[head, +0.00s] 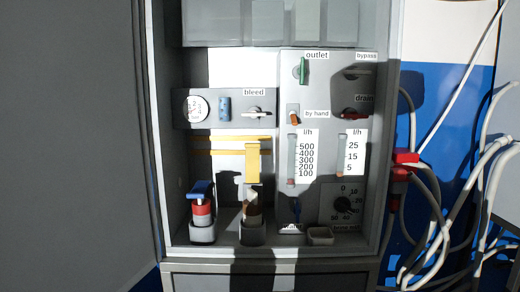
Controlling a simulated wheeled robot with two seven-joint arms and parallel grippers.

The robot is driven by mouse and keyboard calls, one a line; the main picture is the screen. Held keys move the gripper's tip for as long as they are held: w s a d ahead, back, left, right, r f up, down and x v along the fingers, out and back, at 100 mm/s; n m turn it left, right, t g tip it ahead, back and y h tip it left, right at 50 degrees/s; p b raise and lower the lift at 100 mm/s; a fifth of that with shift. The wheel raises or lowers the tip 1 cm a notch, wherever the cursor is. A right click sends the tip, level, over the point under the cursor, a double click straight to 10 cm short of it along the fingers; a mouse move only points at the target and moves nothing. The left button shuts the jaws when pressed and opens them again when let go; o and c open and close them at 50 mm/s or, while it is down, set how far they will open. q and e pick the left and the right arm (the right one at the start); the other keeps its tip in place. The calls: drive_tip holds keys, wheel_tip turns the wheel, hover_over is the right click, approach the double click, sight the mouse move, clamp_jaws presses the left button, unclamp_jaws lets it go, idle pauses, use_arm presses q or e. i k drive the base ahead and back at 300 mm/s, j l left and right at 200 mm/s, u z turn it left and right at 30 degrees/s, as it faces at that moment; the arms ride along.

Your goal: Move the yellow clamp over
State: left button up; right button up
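To the left, a blue piece (201,188) sits on a red and grey item (203,212) in another grey holder (202,234). Neither of my grippers is in view.
A panel (318,85) on the right carries valve handles, two flow gauges and a black knob (342,204). A pressure gauge (196,109) is at upper left. A small grey tray (320,236) lies on the floor. Red connectors (405,158) and loose hoses crowd the right outside.

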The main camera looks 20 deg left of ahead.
sight(252, 150)
drive_tip(key=i+u, duration=0.1)
drive_tip(key=u, duration=0.3)
drive_tip(key=i+j+u, duration=0.1)
drive_tip(key=u, duration=0.35)
